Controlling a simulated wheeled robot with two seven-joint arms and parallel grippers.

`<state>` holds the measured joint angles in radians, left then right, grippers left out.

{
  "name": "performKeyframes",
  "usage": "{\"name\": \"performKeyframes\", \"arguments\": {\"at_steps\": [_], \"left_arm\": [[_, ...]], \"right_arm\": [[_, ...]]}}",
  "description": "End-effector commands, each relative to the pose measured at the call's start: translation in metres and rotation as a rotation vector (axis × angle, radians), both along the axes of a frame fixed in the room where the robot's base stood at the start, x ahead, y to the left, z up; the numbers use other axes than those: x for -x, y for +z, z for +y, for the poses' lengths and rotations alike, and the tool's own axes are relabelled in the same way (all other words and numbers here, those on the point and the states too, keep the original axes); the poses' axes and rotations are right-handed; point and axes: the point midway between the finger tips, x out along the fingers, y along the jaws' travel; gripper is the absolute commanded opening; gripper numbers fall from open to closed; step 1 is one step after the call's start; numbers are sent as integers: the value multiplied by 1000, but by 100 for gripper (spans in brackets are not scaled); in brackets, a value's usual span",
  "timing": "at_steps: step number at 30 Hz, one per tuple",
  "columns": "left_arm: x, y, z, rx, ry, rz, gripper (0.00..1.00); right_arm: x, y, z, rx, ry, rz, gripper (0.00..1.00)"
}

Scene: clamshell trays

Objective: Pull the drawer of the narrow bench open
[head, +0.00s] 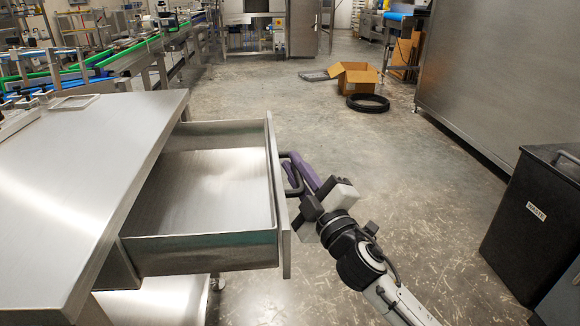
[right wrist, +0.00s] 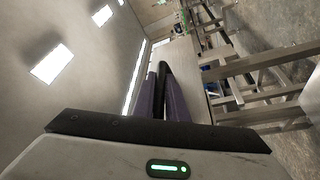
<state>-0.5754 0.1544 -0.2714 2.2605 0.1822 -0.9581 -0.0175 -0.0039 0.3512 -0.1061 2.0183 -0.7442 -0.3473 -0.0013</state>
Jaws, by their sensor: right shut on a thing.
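The narrow bench (head: 85,160) is a steel table at the left of the head view. Its drawer (head: 205,250) stands out from the bench's right side, well open, and its inside looks empty. A dark bar handle (head: 291,172) is on the drawer's front panel. My right gripper (head: 297,170), with purple fingers, is shut on the handle from the right side. In the right wrist view the purple fingers (right wrist: 162,98) close around a dark bar (right wrist: 163,80), the handle. My left gripper is not in view.
A black waste bin (head: 530,220) stands at the right. A cardboard box (head: 354,77) and a black ring-shaped coil (head: 368,103) lie on the floor farther back. The floor (head: 430,180) between the drawer and the bin is clear apart from my arm.

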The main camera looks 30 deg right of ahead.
Motion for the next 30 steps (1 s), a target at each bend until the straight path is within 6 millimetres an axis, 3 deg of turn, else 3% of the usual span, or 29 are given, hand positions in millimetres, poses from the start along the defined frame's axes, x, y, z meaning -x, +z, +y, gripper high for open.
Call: {"name": "performKeyframes", "arguments": {"at_steps": [5, 6, 7, 17, 20, 30], "left_arm": [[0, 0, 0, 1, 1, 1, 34], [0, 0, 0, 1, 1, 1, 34], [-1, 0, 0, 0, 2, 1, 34], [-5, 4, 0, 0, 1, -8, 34], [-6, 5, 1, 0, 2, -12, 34], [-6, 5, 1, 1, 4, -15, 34]], "right_arm": [[0, -1, -1, -4, -3, 2, 0], [0, -1, -1, -4, -4, 2, 17], [0, -1, -1, -4, -4, 2, 20], [3, -1, 0, -3, -3, 2, 20], [12, -4, 1, -4, -2, 3, 20], [72, -17, 4, -6, -4, 5, 20]]}}
